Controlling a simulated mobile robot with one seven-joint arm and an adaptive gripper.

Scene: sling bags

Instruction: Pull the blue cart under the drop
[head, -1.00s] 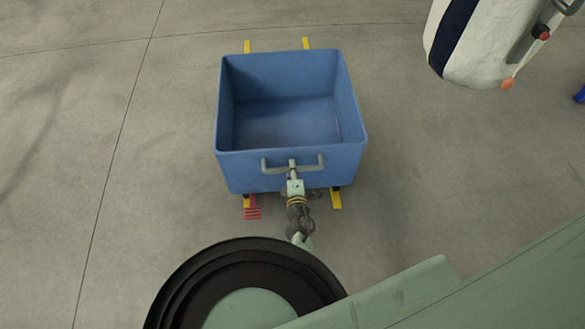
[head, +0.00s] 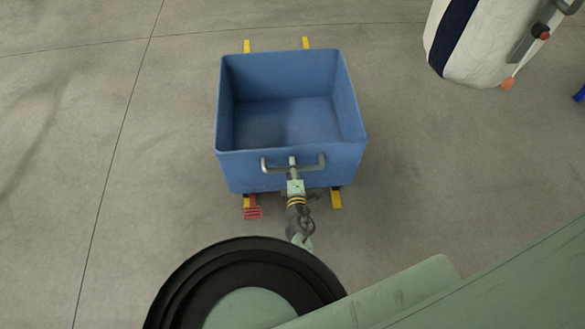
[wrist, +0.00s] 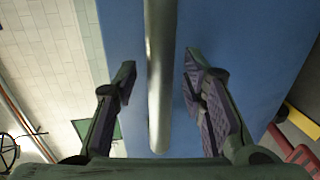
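The blue cart (head: 291,166) is an open, empty box standing on the floor in the middle of the head view. Its grey bar handle (head: 268,168) is on the side facing me. My gripper (head: 293,165) is at the middle of this handle. In the wrist view the handle bar (wrist: 160,75) runs between the two fingers of my gripper (wrist: 158,80), with gaps visible on both sides. The fingers are open and do not appear to press on it. The blue cart wall (wrist: 235,40) fills the space behind.
A white bulk bag (head: 465,50) with a dark blue stripe is at the upper right, beside an orange-tipped part (head: 508,84). Yellow strips (head: 336,198) and a red slatted piece (head: 252,212) show at the cart's base. The concrete floor left of the cart is clear.

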